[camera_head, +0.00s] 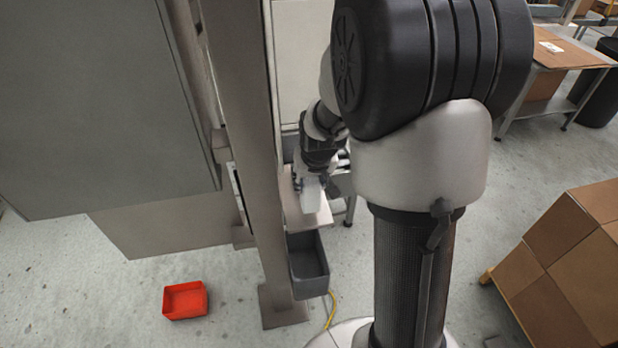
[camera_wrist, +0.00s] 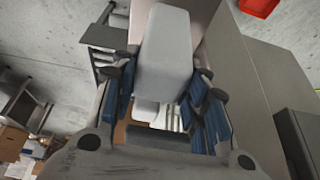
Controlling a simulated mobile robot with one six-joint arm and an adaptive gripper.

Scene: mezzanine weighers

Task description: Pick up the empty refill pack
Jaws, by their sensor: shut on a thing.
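The empty refill pack (camera_wrist: 165,50) is a plain white-grey block with rounded edges. In the wrist view it sits between the blue-padded fingers of my gripper (camera_wrist: 165,92), which is shut on it. The pack stretches out beyond the fingertips. In the head view my gripper (camera_head: 312,178) is beside a steel post, with the white pack (camera_head: 311,195) below it. The pack is over or at a pale narrow surface (camera_head: 291,212); I cannot tell whether it touches it. My arm hides part of this area.
A dark grey open bin (camera_head: 310,288) is just below the pack, beside the steel post (camera_head: 250,150). Large grey cabinets fill the left. A red bin (camera_head: 185,312) is on the floor. Cardboard boxes (camera_head: 575,260) stand at the right, with a table (camera_head: 560,55) behind.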

